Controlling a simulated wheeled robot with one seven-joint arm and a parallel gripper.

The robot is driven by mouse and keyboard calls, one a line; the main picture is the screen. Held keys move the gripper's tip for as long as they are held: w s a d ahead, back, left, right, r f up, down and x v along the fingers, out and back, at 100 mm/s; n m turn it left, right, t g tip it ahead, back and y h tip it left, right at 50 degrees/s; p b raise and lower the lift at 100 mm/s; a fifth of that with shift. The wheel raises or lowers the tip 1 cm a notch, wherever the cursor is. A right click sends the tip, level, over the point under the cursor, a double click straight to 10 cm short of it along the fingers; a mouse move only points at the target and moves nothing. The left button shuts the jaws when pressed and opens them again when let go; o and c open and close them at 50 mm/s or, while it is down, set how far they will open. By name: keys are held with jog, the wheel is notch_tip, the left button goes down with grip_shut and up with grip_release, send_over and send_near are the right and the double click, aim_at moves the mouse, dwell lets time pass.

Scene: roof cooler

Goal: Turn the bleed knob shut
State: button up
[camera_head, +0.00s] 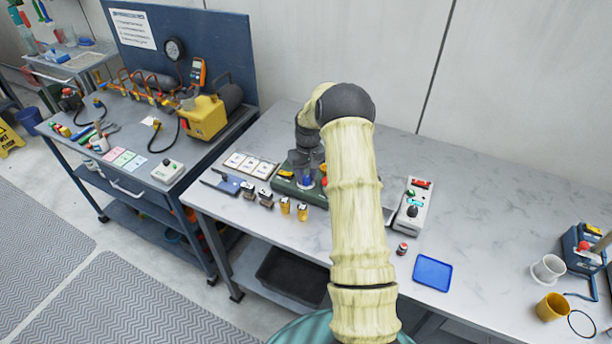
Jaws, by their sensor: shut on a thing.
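My gripper (305,170) points down over a dark green unit (285,187) on the bench. Its fingers are shut on a small blue knob (305,181) on top of that unit, which I take to be the bleed knob. The fingers hide much of the knob, so its turn angle cannot be read. A red part (324,181) shows just right of the knob, and a yellow part (286,172) sits to its left. My arm covers the right part of the unit.
A grey switch box (412,205) stands right of my arm, with a small jar (402,249) and a blue tray (433,273) in front. The bench's right middle is clear.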

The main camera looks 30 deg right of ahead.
aim_at(308, 177)
jog(key=shift+n, duration=0.5)
jog(key=shift+r, duration=0.1)
jog(key=o, duration=1)
jog(key=r, duration=0.5)
jog(key=r+b, duration=0.1)
jog(key=r, duration=0.5)
jog(key=r+b, duration=0.1)
jog(key=r, duration=0.5)
jog(key=shift+d+r, duration=0.15)
jog(key=shift+d, duration=0.2)
